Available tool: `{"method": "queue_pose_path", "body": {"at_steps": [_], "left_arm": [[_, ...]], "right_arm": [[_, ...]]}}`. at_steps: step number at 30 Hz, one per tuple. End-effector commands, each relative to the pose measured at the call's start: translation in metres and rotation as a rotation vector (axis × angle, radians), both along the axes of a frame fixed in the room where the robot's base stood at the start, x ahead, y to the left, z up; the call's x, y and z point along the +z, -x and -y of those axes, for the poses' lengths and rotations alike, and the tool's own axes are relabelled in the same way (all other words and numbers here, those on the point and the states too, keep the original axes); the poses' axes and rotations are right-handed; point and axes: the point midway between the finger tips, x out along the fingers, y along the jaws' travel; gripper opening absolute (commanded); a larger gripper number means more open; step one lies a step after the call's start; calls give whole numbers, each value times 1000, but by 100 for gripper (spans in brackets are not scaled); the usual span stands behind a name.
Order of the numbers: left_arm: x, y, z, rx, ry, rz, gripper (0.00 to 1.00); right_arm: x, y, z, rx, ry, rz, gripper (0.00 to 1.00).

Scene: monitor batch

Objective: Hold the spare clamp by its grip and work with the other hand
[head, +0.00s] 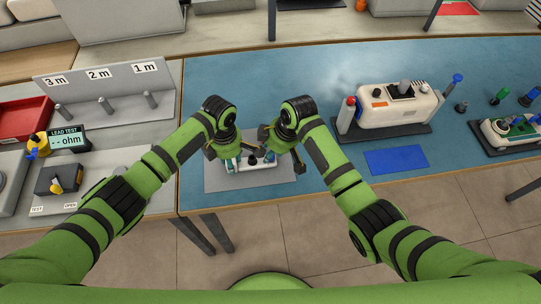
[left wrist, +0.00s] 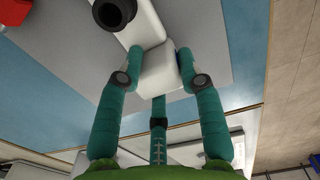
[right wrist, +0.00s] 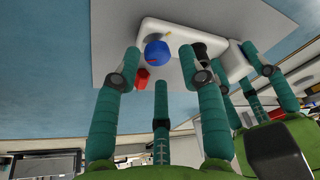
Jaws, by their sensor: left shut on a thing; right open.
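The white clamp (head: 262,166) lies on a grey mat (head: 215,178) between my two grippers. My left gripper (left wrist: 160,76) is shut on a white block-shaped end of it (left wrist: 158,70), which I take to be its grip. A black round part (left wrist: 113,12) stands on the body in the left wrist view. My right gripper (right wrist: 160,72) is open over the clamp, its fingers apart around nothing. Past its fingertips are a blue knob (right wrist: 157,54), a red piece (right wrist: 142,76) and a black part (right wrist: 200,52). Both grippers are partly hidden in the head view.
A larger white unit (head: 400,104) stands on a dark base at right, near an empty blue mat (head: 396,160). Another white device (head: 508,132) is far right. Left are a meter (head: 68,139) reading "-- ohm", a labelled rack (head: 100,80) and a red tray (head: 22,120).

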Motion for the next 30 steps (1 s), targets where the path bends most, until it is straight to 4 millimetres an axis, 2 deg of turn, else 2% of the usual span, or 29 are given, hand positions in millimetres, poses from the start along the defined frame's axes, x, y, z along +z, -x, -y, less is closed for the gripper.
{"method": "queue_pose_path", "body": {"at_steps": [12,24,30], "left_arm": [[0,0,0,0,0,0,0],[0,0,0,0,0,0,0],[0,0,0,0,0,0,0]], "right_arm": [[3,0,0,-1,1,-2,41],[-18,1,0,0,2,-3,41],[-20,0,0,0,1,0,41]]}}
